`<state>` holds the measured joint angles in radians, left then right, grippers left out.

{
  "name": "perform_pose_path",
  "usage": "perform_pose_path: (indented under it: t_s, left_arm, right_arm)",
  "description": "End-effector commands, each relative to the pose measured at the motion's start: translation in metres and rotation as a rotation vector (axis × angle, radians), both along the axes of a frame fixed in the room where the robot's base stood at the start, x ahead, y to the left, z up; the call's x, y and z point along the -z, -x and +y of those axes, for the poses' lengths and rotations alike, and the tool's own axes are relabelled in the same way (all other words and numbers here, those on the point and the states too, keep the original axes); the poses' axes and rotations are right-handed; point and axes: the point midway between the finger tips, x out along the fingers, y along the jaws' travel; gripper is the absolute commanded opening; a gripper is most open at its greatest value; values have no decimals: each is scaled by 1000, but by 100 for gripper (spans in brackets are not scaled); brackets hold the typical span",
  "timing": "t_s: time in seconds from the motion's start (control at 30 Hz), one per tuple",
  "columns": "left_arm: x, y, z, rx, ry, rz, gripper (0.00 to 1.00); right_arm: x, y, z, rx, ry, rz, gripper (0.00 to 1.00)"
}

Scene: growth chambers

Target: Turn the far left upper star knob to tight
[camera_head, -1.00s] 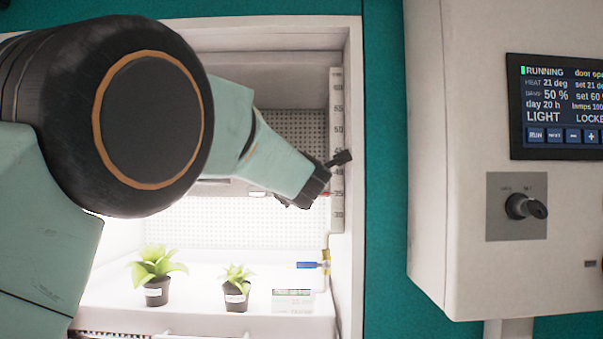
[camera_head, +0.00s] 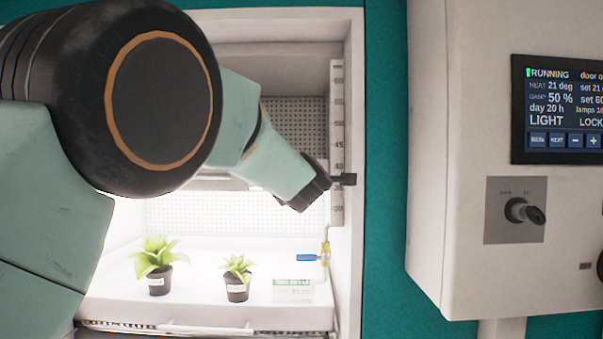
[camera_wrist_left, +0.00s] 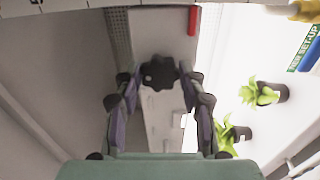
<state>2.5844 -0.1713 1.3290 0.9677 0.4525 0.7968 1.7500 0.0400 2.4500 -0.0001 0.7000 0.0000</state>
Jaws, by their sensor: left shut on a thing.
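A black star knob (camera_wrist_left: 158,73) shows in the left wrist view, in front of a pale upright strip. My left gripper (camera_wrist_left: 160,80) is shut on it, with a finger on each side. In the head view my left arm reaches into the open chamber (camera_head: 354,90) from the left. Its dark wrist end (camera_head: 312,190) is near the right inner wall, and the fingers and knob are hidden there. I see no mark that tells how tight the knob is. My right gripper is out of view.
A numbered scale (camera_head: 337,110) runs up the chamber's right side. Two potted plants (camera_head: 155,265) (camera_head: 237,277) stand on the white shelf (camera_head: 200,313). A control box (camera_head: 455,130) stands outside.

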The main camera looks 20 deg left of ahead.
Motion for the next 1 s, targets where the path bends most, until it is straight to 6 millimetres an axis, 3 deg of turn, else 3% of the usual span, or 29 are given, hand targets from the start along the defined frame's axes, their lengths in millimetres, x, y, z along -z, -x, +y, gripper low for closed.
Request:
perform_pose_path:
  t_s: [0.33,0.37,0.6,1.0]
  left_arm:
    - [6,0,-2,4,-7,12,9]
    - [6,0,-2,5,-7,12,42]
    - [5,0,-1,3,-5,10,62]
    - [2,3,-2,1,-5,6,64]
  right_arm:
    - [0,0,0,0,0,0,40]
    - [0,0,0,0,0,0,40]
    - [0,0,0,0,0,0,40]
    - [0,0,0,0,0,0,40]
